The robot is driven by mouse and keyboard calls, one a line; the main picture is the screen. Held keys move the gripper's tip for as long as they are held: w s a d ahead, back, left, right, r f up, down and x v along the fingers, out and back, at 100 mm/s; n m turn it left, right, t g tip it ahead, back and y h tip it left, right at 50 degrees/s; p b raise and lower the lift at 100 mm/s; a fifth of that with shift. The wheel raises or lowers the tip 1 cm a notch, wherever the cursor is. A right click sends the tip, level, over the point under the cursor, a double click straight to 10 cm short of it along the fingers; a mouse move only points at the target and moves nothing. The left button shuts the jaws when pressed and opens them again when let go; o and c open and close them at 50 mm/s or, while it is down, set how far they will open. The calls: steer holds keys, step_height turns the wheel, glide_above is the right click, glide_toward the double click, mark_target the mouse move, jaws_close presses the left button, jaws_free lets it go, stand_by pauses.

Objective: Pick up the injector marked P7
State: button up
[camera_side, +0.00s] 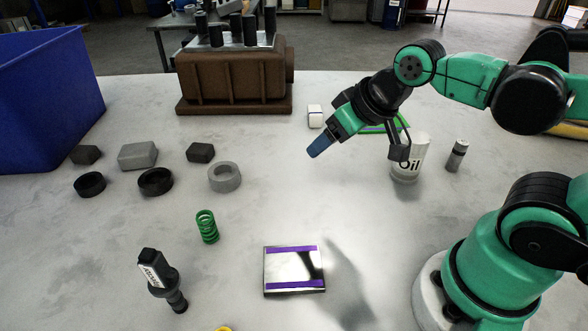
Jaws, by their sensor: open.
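A black injector-like part (161,281) with a white label on its side stands slightly tilted on the bench at the front left. The label is too small to read, so I cannot tell whether it says P7. My gripper (321,146) is above the bench at centre right, with its blue tip pointing down and left. It is open, holds nothing and is well away from the black part. The gap between its fingers is hard to see from this side.
A brown engine block (235,76) with several black cylinders stands at the back. A blue bin (48,100) is at left. Rings, grey blocks, a green spring (207,227) and a purple-striped plate (294,270) lie in front. An oil can (409,163) stands below my arm.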

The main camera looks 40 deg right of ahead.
step_height(320, 180, up, 4)
steer(key=n+t+y, duration=0.3)
steer(key=n+y, duration=0.5)
glide_above(153, 255)
steer(key=s+d, duration=0.2)
steer(key=shift+t, duration=0.3)
steer(key=f, duration=0.6)
steer(key=shift+a+f, duration=0.2)
steer(key=shift+x, duration=2.75)
jaws_close()
